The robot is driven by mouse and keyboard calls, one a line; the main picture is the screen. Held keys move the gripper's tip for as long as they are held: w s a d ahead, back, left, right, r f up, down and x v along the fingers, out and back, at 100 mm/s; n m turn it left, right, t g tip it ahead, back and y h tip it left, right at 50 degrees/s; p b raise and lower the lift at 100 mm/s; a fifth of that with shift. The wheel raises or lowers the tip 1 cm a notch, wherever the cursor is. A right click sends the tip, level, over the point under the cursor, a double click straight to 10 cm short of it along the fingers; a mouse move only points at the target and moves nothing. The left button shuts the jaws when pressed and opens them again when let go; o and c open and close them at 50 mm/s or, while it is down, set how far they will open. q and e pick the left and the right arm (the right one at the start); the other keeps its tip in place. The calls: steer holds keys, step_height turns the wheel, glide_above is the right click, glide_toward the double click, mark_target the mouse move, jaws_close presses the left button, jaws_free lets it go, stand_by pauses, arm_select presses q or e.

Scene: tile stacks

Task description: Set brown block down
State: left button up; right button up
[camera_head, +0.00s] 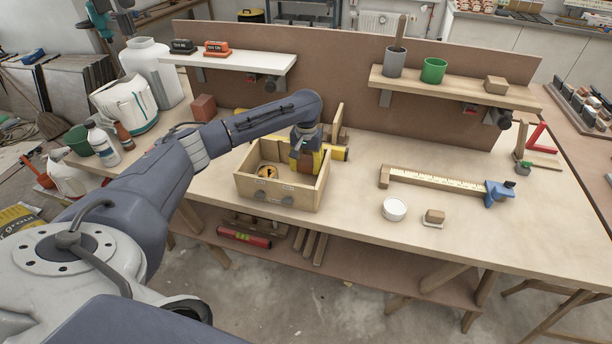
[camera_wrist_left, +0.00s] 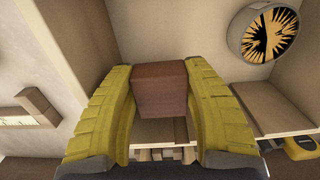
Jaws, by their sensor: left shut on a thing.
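The brown block (camera_head: 305,163) is between the fingers of my left gripper (camera_head: 306,160). The gripper is shut on it, with its yellow fingers on both sides in the left wrist view, where the block (camera_wrist_left: 160,88) shows its plain face. The gripper points down within the right part of an open wooden box (camera_head: 278,198). Whether the block touches the box floor I cannot tell. A round disc with a black and yellow face (camera_head: 267,172) lies in the left part of the box; it also shows in the wrist view (camera_wrist_left: 264,31). My right gripper is not in view.
A reddish-brown block (camera_head: 203,107) stands on the bench behind my left arm. Right of the box are a wooden rule with a blue end (camera_head: 437,180), a white round tin (camera_head: 395,208) and a small block (camera_head: 434,216). Bare bench separates them from the box.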

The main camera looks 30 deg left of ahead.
mark_target(306, 180)
arm_select(q)
steer(key=shift+f, duration=2.15)
steer(key=shift+f, duration=0.1)
steer(key=o, duration=0.8)
steer(key=shift+o, duration=0.2)
step_height(306, 180, up, 12)
steer(key=shift+r, duration=0.1)
